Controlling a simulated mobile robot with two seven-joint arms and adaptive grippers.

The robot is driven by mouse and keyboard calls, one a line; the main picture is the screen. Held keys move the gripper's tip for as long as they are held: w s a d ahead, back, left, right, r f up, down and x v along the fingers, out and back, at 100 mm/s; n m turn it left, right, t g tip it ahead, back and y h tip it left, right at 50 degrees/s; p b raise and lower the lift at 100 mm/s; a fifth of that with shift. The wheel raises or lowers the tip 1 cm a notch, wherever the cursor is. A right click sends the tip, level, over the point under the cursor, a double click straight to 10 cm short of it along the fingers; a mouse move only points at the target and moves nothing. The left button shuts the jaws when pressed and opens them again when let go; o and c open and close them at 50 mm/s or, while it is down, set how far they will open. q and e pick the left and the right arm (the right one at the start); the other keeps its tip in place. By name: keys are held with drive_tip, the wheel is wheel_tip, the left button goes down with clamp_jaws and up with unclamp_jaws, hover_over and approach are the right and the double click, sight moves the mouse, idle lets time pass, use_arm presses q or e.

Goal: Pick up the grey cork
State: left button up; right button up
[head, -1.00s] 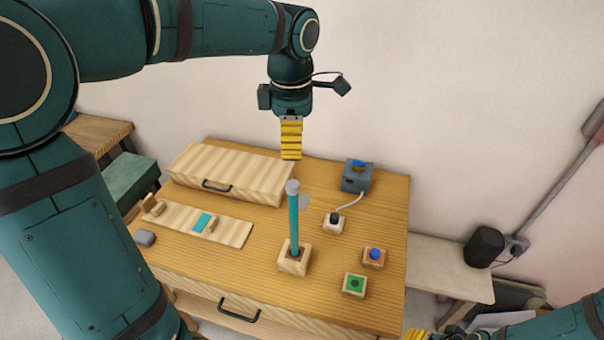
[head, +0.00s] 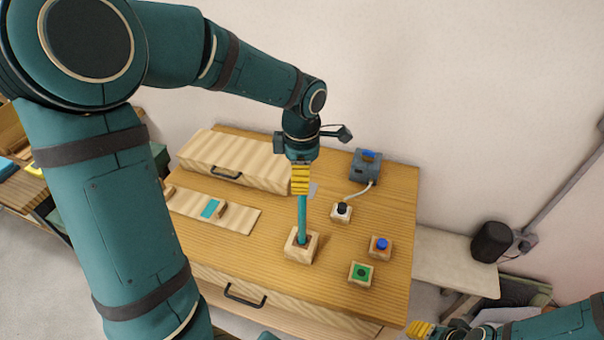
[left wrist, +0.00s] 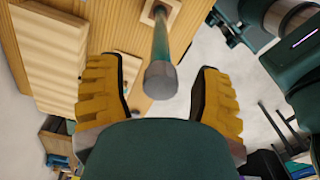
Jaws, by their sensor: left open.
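The grey cork (left wrist: 160,79) sits on the upper end of an upright teal glass rod (head: 302,219). The rod stands in a square wooden holder (head: 301,246) on the table. In the left wrist view the cork lies between the spread yellow fingers, with a gap on each side. My left gripper (head: 300,181) is open and points down over the rod's top. In the head view its fingers hide the cork. My right gripper (head: 420,330) shows only partly at the bottom right edge; its jaw opening is unclear.
A ribbed wooden box (head: 235,160) with a black handle stands behind left. A wooden strip (head: 240,226) carries a teal patch.

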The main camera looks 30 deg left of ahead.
use_arm(q)
drive_tip(key=shift+f, duration=0.25)
drive_tip(key=c, duration=0.9)
drive_tip(key=shift+c, duration=0.2)
drive_tip(key=shift+r, duration=0.1)
wheel_tip(320, 180, up, 10)
drive_tip(key=shift+f, duration=0.1)
